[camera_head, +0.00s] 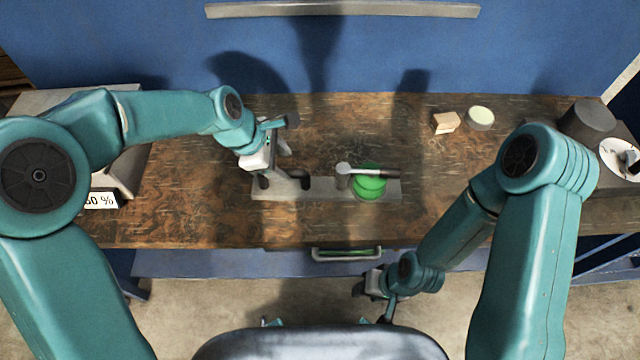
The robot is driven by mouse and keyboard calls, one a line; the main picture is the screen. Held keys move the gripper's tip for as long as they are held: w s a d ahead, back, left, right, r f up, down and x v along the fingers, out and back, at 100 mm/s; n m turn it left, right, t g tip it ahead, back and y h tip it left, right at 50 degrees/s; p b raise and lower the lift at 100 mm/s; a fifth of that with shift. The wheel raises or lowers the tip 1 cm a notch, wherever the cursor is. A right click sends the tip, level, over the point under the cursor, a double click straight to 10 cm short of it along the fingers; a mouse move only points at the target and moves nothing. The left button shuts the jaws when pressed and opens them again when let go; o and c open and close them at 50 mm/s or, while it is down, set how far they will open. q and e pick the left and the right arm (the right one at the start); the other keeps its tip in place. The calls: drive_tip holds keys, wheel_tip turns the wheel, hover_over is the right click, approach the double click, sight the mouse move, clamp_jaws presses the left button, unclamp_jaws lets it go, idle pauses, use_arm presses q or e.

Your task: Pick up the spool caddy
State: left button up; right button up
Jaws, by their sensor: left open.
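The spool caddy (325,190) is a long grey tray on the wooden workbench, near its front edge. The gripper partly hides that end. My right gripper (378,300) is low in front of the bench, apart from the caddy; its jaws are too small to read.
The workbench (200,200) is clear around the caddy. A small wooden block (445,122) and a pale-topped round tin (480,118) stand at the back right. A dark cylinder (588,120) and a white dial (618,158) are farther right. A drawer handle (346,254) juts from the front.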

sight(293, 171)
use_arm(q)
drive_tip(key=p+x, duration=0.1)
drive_tip(key=x, duration=0.4)
drive_tip(key=shift+f, duration=0.2)
drive_tip(key=shift+d, duration=0.1)
clamp_jaws()
drive_tip(key=shift+w+r, duration=0.1)
idle(0.9)
